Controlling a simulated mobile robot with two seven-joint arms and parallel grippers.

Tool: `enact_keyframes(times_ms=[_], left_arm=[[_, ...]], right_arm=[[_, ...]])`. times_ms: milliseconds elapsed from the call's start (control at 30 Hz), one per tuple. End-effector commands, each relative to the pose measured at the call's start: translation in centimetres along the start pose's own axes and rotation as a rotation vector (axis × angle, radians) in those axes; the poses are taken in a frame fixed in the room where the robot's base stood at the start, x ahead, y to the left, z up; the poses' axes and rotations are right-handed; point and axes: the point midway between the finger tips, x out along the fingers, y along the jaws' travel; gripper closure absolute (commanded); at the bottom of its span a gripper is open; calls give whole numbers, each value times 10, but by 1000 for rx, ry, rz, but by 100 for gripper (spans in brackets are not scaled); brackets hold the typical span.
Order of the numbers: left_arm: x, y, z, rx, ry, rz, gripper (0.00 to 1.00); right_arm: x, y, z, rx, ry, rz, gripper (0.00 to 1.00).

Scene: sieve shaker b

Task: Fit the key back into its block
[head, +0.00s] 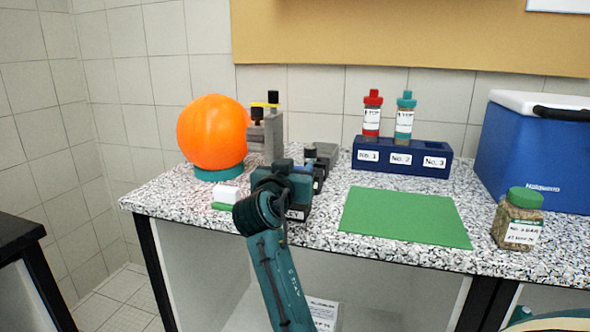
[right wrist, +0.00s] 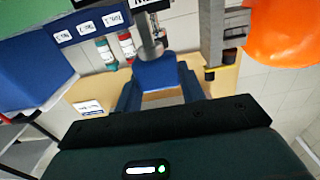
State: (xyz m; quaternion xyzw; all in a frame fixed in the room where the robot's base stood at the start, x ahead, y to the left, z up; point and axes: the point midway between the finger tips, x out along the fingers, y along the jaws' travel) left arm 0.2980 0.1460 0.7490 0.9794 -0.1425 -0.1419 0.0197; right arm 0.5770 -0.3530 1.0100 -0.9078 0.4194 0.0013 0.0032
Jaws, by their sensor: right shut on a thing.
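My right gripper (head: 292,185) reaches over the front of the counter, seen from behind. In the right wrist view my right gripper (right wrist: 160,88) is shut on a blue piece, which I take for the key (right wrist: 157,70). A grey metal shaft (right wrist: 146,35) shows just beyond the blue piece; I cannot tell whether it is part of the key or of something behind it. A grey block (head: 328,153) with dark parts stands right behind the gripper, partly hidden by it. I cannot tell whether the key touches it. My left gripper is not in view.
A grey stand with a yellow bar (head: 265,104) and an orange ball (head: 213,132) stand at the left. A blue rack (head: 400,172) holds two bottles behind. A green mat (head: 405,217) lies clear at right, near a jar (head: 518,220) and cooler (head: 535,150).

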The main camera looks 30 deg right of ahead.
Motion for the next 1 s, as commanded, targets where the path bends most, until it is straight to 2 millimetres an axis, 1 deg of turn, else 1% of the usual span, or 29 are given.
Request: enact_keyframes(times_ms=[233, 1000], left_arm=[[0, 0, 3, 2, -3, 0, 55], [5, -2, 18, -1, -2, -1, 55]], right_arm=[[0, 0, 1, -1, 1, 0, 82], [0, 0, 21, -1, 0, 0, 82]])
